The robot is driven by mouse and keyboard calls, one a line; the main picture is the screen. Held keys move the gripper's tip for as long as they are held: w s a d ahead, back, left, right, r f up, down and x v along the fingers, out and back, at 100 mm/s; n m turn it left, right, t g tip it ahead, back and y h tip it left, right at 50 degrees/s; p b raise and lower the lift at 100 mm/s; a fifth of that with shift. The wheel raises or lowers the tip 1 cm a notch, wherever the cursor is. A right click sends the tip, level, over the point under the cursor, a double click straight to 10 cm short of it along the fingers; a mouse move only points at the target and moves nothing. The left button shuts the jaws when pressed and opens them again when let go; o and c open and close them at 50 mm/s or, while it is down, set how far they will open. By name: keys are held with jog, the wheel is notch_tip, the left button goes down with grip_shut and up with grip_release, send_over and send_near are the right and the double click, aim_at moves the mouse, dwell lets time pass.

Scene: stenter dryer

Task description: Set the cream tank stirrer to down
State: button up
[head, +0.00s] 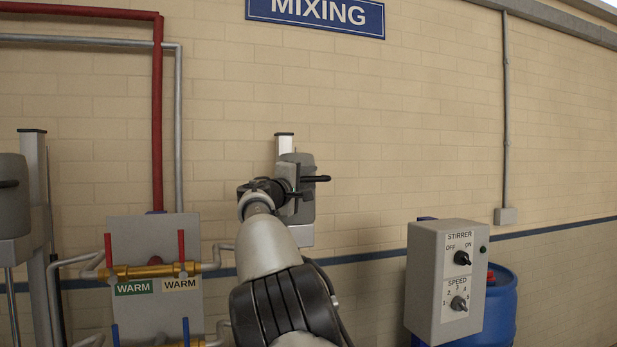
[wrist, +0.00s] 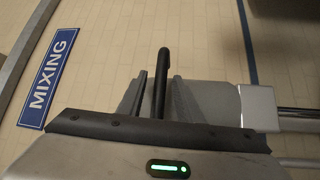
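A grey stirrer head (head: 306,209) sits on a pale upright post (head: 284,144) against the wall in the middle of the head view. Its black handle (head: 318,178) sticks out to the right. My gripper (head: 300,194) is at the head, partly hidden by my own wrist. In the wrist view my gripper (wrist: 158,95) has one finger on each side of the black handle (wrist: 161,80). Narrow gaps show between the handle and the fingers, so it looks open around the handle. The grey housing (wrist: 222,98) lies behind. No label shows which tank this stirrer serves.
Another grey stirrer head (head: 12,212) stands at the far left. Pipes and a valve panel (head: 150,235) marked WARM are left of my arm. A STIRRER and SPEED control box (head: 437,285) stands at right, before a blue drum (head: 500,305). A MIXING sign (head: 315,14) hangs above.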

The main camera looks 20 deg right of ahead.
grip_shut()
